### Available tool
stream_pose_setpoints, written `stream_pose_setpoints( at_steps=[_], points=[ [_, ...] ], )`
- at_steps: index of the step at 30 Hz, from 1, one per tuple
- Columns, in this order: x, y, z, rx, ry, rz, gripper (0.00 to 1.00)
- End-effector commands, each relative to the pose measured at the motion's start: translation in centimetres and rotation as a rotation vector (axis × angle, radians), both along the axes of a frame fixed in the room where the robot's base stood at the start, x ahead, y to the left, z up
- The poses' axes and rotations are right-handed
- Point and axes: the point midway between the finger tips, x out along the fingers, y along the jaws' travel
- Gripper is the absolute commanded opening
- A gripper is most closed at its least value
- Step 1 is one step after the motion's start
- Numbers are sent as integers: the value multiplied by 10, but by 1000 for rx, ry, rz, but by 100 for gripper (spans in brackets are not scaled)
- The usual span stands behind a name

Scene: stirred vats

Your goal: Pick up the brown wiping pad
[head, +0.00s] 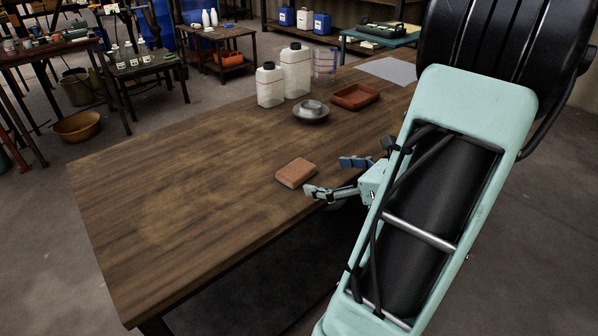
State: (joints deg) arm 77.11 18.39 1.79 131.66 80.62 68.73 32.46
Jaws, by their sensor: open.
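The brown wiping pad (296,173) is a small reddish-brown block lying flat on the wooden table (180,205), near its front edge. My gripper (332,177) is just right of the pad, with its two fingers spread apart and pointing left towards it. Nothing is between the fingers. The near finger appears close to the pad's lower right corner; I cannot tell whether they touch or how high the gripper is above the table. My own arm covers the table's right part.
Behind the pad stand a grey metal bowl (311,115), a reddish-brown tray (355,97), two white jugs (270,86) (296,72) and a clear container (325,66). A pale sheet (390,70) lies farther back. The table's left half is clear.

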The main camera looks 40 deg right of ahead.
Motion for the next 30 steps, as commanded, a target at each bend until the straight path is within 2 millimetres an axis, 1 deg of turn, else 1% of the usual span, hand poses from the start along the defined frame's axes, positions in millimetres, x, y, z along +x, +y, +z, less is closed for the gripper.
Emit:
stream_pose_setpoints(
  at_steps=[1, 3, 11, 15, 19, 22, 28, 29, 30],
  points=[
    [8, 3, -7, 0, 1, 4, 89],
    [18, 4, -10, 0, 0, 4, 89],
    [38, 8, -19, -1, 2, 4, 89],
    [58, 11, -29, -2, 0, 5, 89],
    [73, 14, -33, -3, 0, 4, 89],
    [78, 15, -34, -3, 1, 2, 89],
    [78, 15, -33, -3, 1, 2, 89],
    [78, 15, -33, -3, 1, 2, 87],
    [78, 15, -33, -3, 1, 2, 82]
  ],
)
